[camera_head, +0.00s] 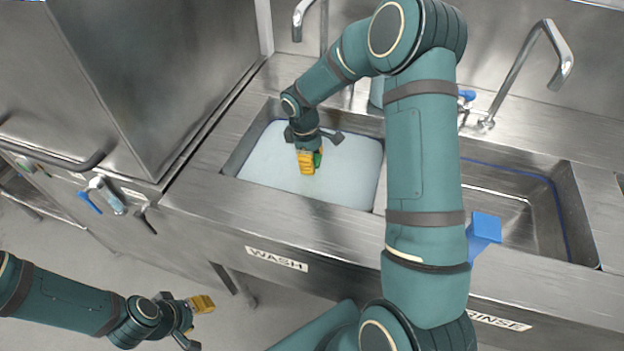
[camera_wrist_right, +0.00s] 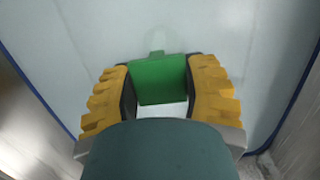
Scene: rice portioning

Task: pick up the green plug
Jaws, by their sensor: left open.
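The green plug (camera_wrist_right: 160,82) is a green block with a small tab, between the yellow fingers of my right gripper (camera_wrist_right: 160,92) in the right wrist view. Both dark finger pads lie against its sides, so the gripper looks shut on it. I cannot tell whether the plug is clear of the sink bottom. My left gripper (camera_head: 192,318) is open and empty at the lower left, away from the sink.
The rinse sink (camera_head: 560,215) is at the right, partly hidden by my right arm. A blue block (camera_head: 484,232) shows at its front edge. Taps (camera_head: 540,50) stand behind the sinks. A large steel machine (camera_head: 150,70) stands at the left.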

